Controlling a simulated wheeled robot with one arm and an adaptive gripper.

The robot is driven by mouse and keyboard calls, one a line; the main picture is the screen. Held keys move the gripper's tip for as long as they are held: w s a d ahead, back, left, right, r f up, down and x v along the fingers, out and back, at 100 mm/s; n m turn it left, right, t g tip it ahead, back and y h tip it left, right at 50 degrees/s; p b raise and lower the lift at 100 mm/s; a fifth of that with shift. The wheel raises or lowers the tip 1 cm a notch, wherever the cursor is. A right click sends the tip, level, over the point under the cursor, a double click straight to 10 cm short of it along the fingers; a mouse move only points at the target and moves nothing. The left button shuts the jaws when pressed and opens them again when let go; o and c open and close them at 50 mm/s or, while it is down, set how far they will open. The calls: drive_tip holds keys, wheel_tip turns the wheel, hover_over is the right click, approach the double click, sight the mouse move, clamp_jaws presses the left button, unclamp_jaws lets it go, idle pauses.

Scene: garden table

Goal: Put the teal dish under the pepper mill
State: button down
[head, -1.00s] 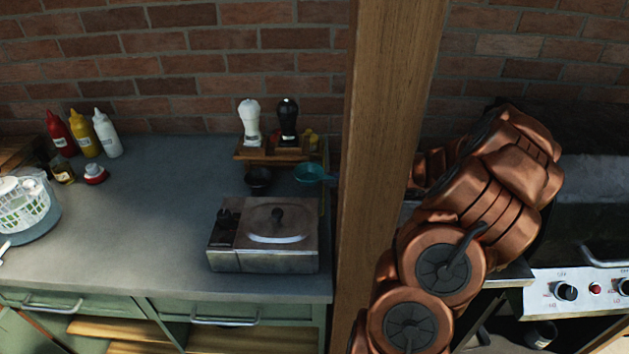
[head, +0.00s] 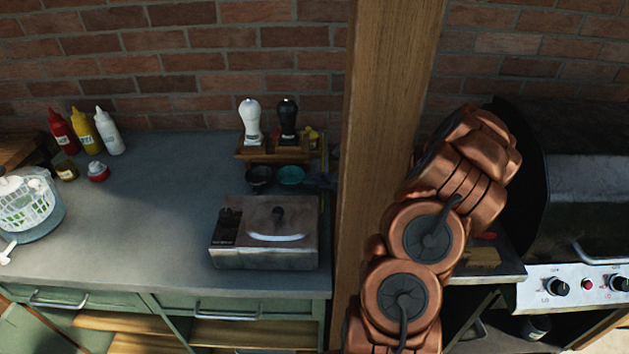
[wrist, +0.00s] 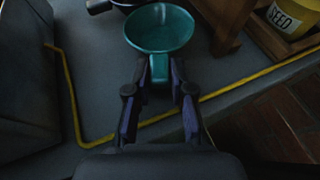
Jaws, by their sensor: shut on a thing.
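The teal dish (head: 291,175) is on or just above the counter in front of the wooden stand, below the black pepper mill (head: 287,120) in the head view. In the wrist view the teal dish (wrist: 160,27) points its bowl away from me. My gripper (wrist: 159,72) is shut on its short handle. In the head view my gripper is dark and mostly hidden by the post. The pepper mill stands upright on the wooden stand (head: 262,154), right of a white mill (head: 250,121). I cannot tell whether the dish touches the counter.
A dark dish (head: 259,179) sits close to the left of the teal one. A metal box with a lid (head: 264,234) stands in front. A wooden post (head: 384,130) rises at the right. A yellow seed tin (wrist: 288,18) is on the stand. The counter's left-middle is clear.

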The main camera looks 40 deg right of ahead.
drive_tip(key=shift+f, duration=0.15)
drive_tip(key=c, duration=1)
unclamp_jaws()
drive_tip(key=shift+s+d+r, duration=0.1)
drive_tip(key=shift+s+r, duration=0.05)
drive_tip(key=shift+r, duration=0.1)
drive_tip(key=b+v, duration=0.3)
drive_tip(key=v, duration=0.8)
drive_tip(key=shift+s+r, duration=0.1)
drive_tip(key=shift+s, duration=0.25)
drive_tip(key=shift+d, duration=0.1)
